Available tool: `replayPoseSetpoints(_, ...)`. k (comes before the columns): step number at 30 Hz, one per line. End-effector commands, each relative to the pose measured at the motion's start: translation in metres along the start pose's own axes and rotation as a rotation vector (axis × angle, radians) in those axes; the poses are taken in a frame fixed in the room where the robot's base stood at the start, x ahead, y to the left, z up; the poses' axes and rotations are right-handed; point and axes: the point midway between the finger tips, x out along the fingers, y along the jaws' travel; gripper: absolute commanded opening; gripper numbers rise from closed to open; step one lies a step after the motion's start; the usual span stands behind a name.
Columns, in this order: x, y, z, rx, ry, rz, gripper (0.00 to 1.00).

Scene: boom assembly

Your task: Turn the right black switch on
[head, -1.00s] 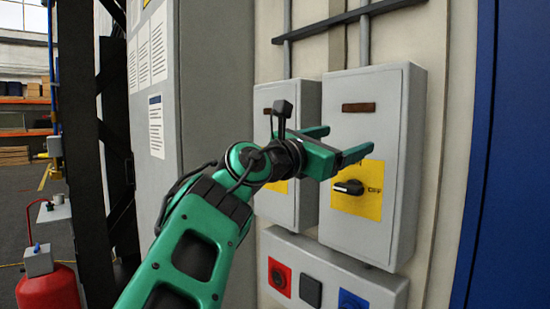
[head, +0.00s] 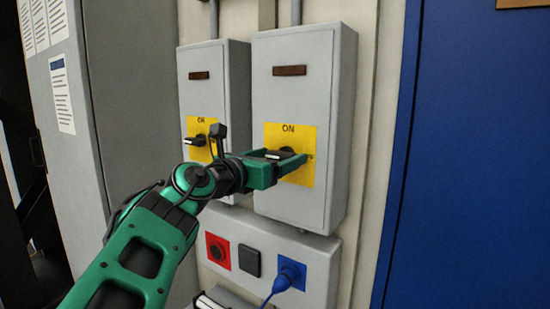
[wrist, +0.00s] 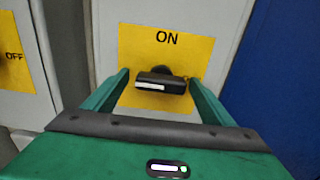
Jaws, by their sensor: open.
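The right black switch (head: 279,154) sits on a yellow plate (head: 303,135) marked ON at the top, on the right grey box. The switch also shows in the wrist view (wrist: 162,82), lying horizontal with its white mark to the left. My gripper (head: 293,158) is open at the plate. In the wrist view my gripper (wrist: 160,77) has one green finger on each side of the switch. Contact with the switch cannot be told. Part of the plate is hidden behind the fingers in the head view.
The left grey box (head: 215,75) carries another black switch (head: 195,141). A blue panel (head: 470,150) stands at the right.

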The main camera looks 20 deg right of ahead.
Motion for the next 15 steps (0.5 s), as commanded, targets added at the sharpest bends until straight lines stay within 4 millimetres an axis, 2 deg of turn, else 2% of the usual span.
replayPoseSetpoints(4,0.0086,-0.0036,0.0000,0.001,0.001,-0.002,0.77)
replayPoseSetpoints(13,0.0131,-0.0061,0.0001,0.001,0.000,-0.007,0.77)
replayPoseSetpoints(14,0.0134,-0.0063,0.0001,0.001,0.000,-0.007,0.73)
replayPoseSetpoints(15,0.0136,-0.0065,0.0000,0.001,0.000,-0.007,0.63)
